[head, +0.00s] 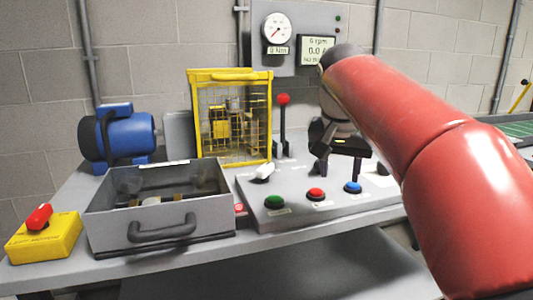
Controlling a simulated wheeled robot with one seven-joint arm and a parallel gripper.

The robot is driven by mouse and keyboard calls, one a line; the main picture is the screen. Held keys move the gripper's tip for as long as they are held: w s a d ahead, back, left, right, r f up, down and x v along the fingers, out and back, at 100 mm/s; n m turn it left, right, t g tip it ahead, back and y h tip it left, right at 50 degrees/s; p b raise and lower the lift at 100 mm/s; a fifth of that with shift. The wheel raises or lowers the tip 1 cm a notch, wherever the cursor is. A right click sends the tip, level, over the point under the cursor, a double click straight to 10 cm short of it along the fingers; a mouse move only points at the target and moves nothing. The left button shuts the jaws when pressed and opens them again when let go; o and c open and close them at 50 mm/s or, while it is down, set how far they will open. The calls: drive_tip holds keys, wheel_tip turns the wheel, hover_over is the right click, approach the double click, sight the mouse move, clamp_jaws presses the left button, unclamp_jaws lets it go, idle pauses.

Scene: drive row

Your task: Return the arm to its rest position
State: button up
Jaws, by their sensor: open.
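My red arm (440,150) reaches in from the right side of the head view. My gripper (339,166) is at its end, over the right part of the grey control panel (255,215). Its dark fingers point down and stand apart, with nothing visible between them. The fingertips are close to the blue button (352,188); I cannot tell whether they touch it or the panel. The red button (316,194) and green button (274,202) lie to the left of the gripper.
A grey open drawer box (165,215) with a handle stands at the front left. A yellow emergency-stop box (45,235), a blue motor (125,136), a yellow mesh cage (230,76) and a red-knobbed lever (283,120) share the table. A gauge panel (262,60) hangs behind.

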drive_tip(key=s+d+f+n+t+y, duration=0.1)
drive_tip(key=s+f+n, duration=0.3)
drive_tip(key=s+f, duration=1.7)
drive_tip(key=shift+s+f+n+y, duration=0.15)
drive_tip(key=shift+s+n+y, duration=0.2)
drive_tip(key=shift+s, duration=0.45)
